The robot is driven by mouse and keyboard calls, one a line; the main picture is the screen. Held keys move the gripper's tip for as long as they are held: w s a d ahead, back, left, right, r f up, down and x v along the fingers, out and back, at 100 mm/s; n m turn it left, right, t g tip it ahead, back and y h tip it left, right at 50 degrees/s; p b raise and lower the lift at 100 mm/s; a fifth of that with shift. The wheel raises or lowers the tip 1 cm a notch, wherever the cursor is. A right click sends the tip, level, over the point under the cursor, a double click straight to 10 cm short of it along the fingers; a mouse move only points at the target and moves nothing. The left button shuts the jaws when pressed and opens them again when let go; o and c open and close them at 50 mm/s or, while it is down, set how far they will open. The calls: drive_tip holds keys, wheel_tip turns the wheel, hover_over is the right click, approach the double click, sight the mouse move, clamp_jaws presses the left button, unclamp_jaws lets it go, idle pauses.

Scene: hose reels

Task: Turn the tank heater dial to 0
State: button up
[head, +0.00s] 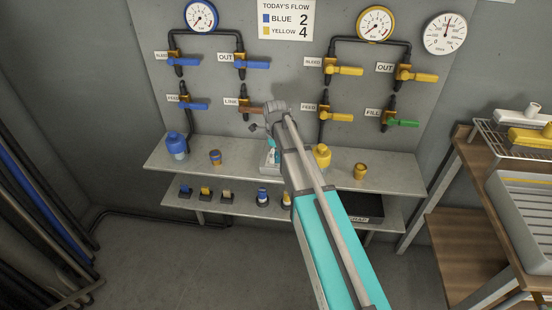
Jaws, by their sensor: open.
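I cannot make out a tank heater dial in the head view; it may be hidden behind my arm or out of view. My gripper (270,153) is small and partly hidden at the far end of my arm, near the middle of the upper shelf (235,153). It is open, and I see nothing held in it. A pale object (267,167) shows just below it on the shelf, mostly covered by my arm, too small to identify.
Blue-handled valves (257,65), yellow-handled valves (350,71) and a green-handled valve (407,123) stick out from the wall panel. Bottles such as the blue one (177,146) stand on the shelf. A wooden bench (458,185) stands right.

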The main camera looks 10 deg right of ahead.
drive_tip(key=shift+f, duration=0.2)
drive_tip(key=c, duration=1.1)
drive_tip(key=shift+c, duration=0.2)
